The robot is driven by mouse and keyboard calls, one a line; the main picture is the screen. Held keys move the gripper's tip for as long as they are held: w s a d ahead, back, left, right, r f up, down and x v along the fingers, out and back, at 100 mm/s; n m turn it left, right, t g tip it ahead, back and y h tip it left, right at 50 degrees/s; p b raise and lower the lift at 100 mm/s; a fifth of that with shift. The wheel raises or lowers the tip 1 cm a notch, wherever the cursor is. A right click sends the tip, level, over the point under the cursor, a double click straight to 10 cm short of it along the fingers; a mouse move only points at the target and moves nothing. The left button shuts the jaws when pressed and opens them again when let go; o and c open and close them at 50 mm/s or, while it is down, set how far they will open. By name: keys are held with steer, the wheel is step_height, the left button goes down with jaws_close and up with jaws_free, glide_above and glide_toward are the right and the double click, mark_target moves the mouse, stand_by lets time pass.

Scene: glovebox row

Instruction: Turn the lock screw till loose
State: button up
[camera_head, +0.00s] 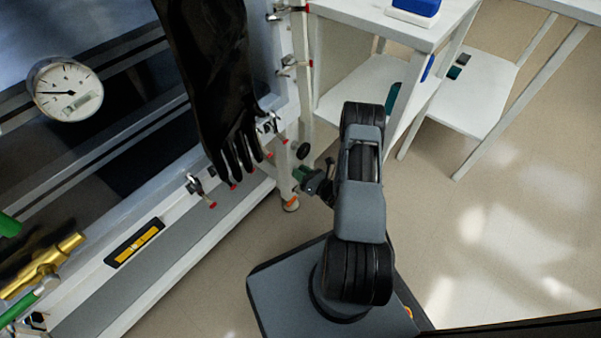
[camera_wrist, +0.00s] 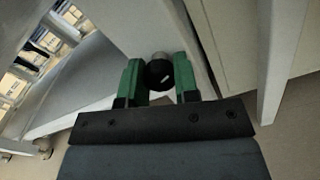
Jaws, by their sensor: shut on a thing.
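The lock screw (camera_wrist: 158,76) shows in the wrist view as a dark round knob with a short white mark on its face. My gripper (camera_wrist: 157,64) has a green finger on either side of it and is shut on it. The mark looks slanted. In the head view my gripper (camera_head: 300,174) is beside a pale leg of the glovebox frame, at its lower right corner. How loose the screw is cannot be told.
A black glove (camera_head: 212,85) hangs close to my gripper's left. A dark round knob (camera_head: 303,151) is just above the gripper. Clamps line the glovebox edge. A white shelf table (camera_head: 368,100) stands behind my arm; open floor (camera_head: 500,230) lies right.

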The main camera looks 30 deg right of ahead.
steer(key=n, duration=0.6)
steer(key=shift+s, duration=0.1)
steer(key=n+b, duration=0.1)
steer(key=n, duration=0.5)
steer(key=shift+n, duration=0.4)
stand_by(0.3)
steer(key=o, duration=0.9)
steer(key=p+v, duration=0.3)
steer(key=v, duration=1)
steer(key=shift+s+d, duration=0.1)
steer(key=shift+s, duration=0.3)
